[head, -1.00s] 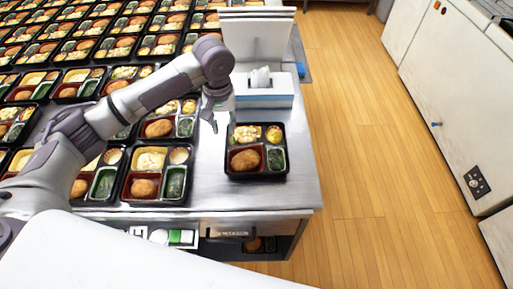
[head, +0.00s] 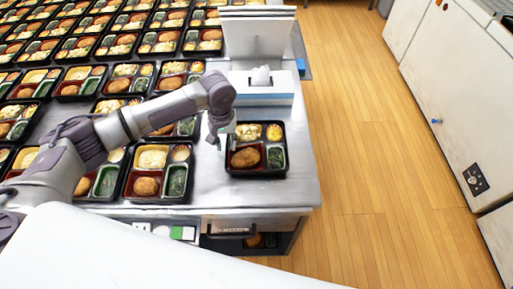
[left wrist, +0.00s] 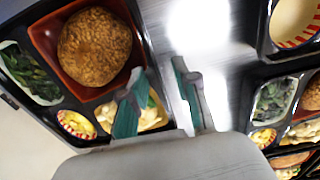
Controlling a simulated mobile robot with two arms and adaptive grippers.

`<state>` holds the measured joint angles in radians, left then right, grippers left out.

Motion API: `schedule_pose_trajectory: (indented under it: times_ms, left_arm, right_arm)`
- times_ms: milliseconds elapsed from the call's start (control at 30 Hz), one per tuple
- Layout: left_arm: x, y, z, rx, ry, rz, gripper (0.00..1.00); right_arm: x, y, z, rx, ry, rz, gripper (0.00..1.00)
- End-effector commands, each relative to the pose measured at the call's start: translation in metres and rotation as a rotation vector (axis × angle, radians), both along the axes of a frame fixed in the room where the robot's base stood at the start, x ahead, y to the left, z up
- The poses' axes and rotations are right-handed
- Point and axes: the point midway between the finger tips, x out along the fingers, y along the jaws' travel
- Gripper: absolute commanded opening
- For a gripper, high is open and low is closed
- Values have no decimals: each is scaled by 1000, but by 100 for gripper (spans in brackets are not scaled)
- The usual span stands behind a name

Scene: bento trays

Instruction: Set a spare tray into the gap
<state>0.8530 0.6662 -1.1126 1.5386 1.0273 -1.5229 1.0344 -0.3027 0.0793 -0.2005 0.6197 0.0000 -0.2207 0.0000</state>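A spare bento tray (head: 257,174), black with a brown patty, greens, a pale salad and a small yellow cup, sits alone near the table's right edge. My left gripper (head: 222,142) is at its upper left side. In the left wrist view the gripper (left wrist: 160,85) is open, with one finger over the spare tray (left wrist: 150,40) and the other over bare steel, so its fingers straddle the rim. Whether they touch it I cannot tell. Bare steel (head: 52,112) shows among the tray rows at left; my arm hides part of that area. My right gripper is not in view.
Rows of filled trays (head: 127,198) cover the table's left side. A tissue box (head: 262,92) and a white box (head: 255,35) stand behind the spare tray. Bare steel (head: 208,175) lies between the spare tray and the rows. Wooden floor lies right of the table.

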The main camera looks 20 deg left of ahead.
Motion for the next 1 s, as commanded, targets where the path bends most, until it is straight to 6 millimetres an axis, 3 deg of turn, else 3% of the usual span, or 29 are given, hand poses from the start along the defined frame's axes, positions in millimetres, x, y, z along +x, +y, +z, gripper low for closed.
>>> schedule_pose_trajectory:
  times_ms: [33, 167, 733, 867, 1000]
  left_arm:
    - [0, 0, 0, 0, 0, 0, 18]
    - [0, 0, 0, 0, 0, 0, 0]
    - [1, 0, 4, -1, -2, 1, 0]
    - [1, -1, 15, -3, -5, 0, 0]
    - [2, -1, 39, -4, -5, 0, 0]
  right_arm:
    - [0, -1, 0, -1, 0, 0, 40]
    - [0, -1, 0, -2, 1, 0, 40]
    - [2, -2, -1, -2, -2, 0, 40]
    - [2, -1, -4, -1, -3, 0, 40]
    - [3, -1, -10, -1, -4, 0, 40]
